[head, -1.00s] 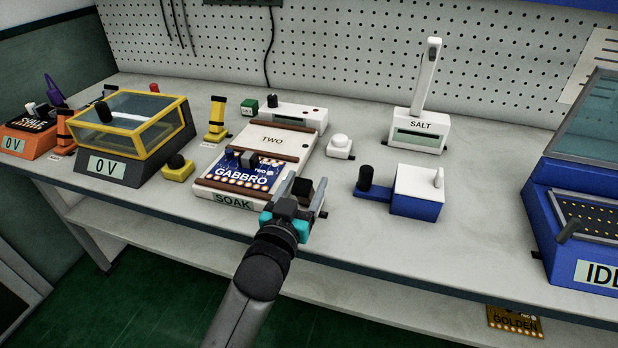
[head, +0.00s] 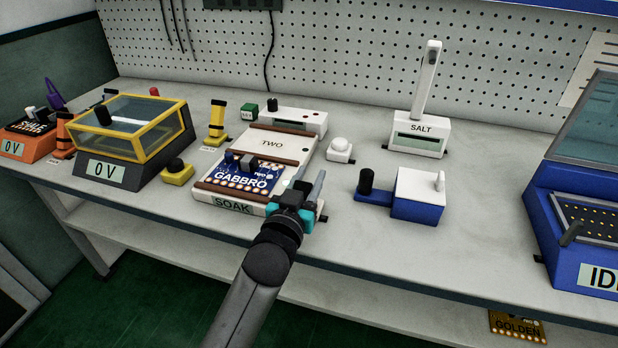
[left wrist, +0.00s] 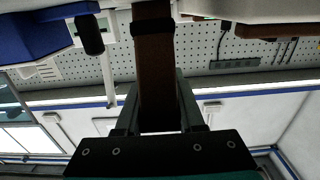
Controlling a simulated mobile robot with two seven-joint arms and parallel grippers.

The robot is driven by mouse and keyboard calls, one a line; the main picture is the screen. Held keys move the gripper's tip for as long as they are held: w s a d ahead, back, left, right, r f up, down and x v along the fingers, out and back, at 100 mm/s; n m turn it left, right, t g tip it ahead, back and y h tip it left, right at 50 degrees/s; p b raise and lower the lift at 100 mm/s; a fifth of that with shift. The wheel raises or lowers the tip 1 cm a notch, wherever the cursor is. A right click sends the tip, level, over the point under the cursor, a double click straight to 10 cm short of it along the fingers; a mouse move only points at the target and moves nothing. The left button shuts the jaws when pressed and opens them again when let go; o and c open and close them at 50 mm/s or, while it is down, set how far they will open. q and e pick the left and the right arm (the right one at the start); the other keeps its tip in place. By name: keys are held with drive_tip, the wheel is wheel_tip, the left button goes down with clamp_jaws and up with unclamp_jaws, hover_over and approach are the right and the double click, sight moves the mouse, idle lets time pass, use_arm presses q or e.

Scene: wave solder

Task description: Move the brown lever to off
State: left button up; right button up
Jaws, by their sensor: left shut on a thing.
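My left gripper (head: 306,184) is at the front right corner of the white SOAK unit (head: 287,143) in the head view. In the left wrist view, a brown lever (left wrist: 155,75) with a dark band runs down between the two fingers of my left gripper (left wrist: 160,100), which is shut on it. In the head view the gripper hides most of the lever, so I cannot tell its exact setting. A blue board marked GABBRO (head: 240,177) lies on the SOAK unit. My right gripper is not in view.
A blue and white box (head: 418,196) with a black knob stands to the right, and a white SALT unit (head: 419,138) with a tall lever behind it. A yellow-framed box (head: 133,130) stands left. Bare bench top (head: 480,215) lies right of the blue box.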

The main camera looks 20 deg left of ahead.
use_arm(q)
clamp_jaws()
idle(0.9)
